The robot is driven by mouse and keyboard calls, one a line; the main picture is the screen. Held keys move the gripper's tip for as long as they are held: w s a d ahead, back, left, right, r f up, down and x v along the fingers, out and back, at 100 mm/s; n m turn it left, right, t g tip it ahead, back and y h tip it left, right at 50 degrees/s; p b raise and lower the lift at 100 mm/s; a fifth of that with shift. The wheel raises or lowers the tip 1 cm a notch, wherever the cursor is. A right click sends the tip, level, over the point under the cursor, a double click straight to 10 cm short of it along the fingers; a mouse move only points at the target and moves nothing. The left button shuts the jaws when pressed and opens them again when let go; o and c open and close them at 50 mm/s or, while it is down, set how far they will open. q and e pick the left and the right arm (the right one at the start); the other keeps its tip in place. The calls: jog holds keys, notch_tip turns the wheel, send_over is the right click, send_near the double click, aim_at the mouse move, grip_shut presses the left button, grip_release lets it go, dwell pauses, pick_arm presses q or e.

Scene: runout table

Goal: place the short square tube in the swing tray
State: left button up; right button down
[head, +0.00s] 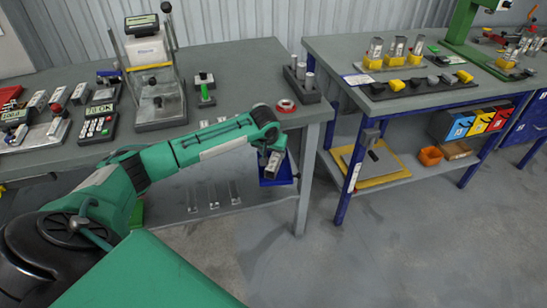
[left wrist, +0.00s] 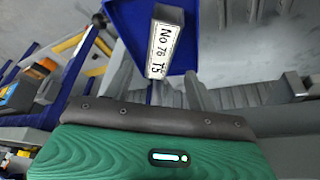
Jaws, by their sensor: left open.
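The blue swing tray (head: 284,177) sits at the front right corner of the left table, below the tabletop. The short square tube (left wrist: 165,45), grey with a white label reading "No 76 T5", shows in the left wrist view against the blue tray (left wrist: 124,18). I cannot tell whether it stands or leans there. My left gripper (head: 272,165) is over the tray in the head view. Its fingers (left wrist: 172,92) are open, at the near end of the tube in the wrist view. The arm hides part of the tray. My right gripper is not in view.
The table leg (head: 305,185) is just right of the tray. A second bench (head: 340,50) stands across a gap of clear floor.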

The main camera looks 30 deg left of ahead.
pick_arm(q)
jog(key=shift+v, duration=2.4)
